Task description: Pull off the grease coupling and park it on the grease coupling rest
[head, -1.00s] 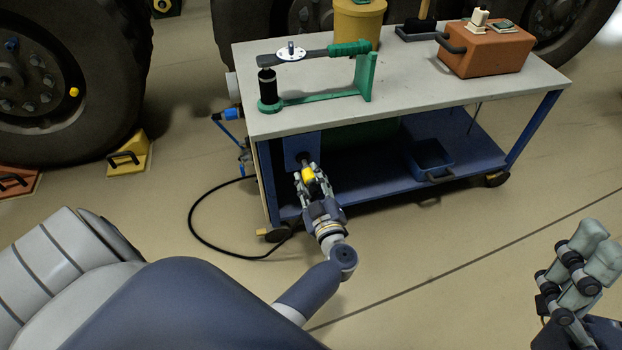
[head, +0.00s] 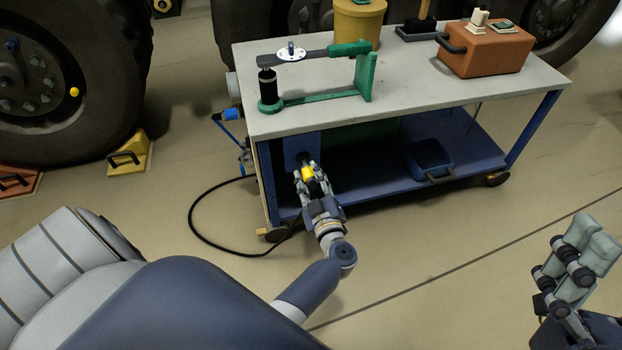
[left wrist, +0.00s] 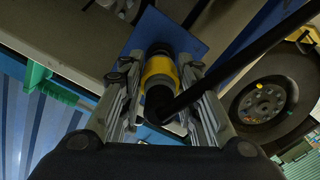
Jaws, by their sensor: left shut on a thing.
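The grease coupling (head: 308,173) has a yellow band and sits in front of a blue plate (head: 300,146) under the cart's top. My left gripper (head: 309,176) is shut on it. In the left wrist view the yellow-banded coupling (left wrist: 160,72) lies between both fingers, with a black hose running from it to the upper right. The coupling's far end is at the blue plate (left wrist: 190,42); I cannot tell whether it is still seated there. My right gripper (head: 580,260) is at the lower right, away from the cart; its finger opening is unclear. I cannot make out the grease coupling rest.
The cart top (head: 420,95) holds a green lever press (head: 368,78), an orange box (head: 485,52) and a yellow can (head: 358,22). A blue bin (head: 428,158) stands on the lower shelf. A black hose (head: 192,222) loops on the floor. The floor right of my left arm is clear.

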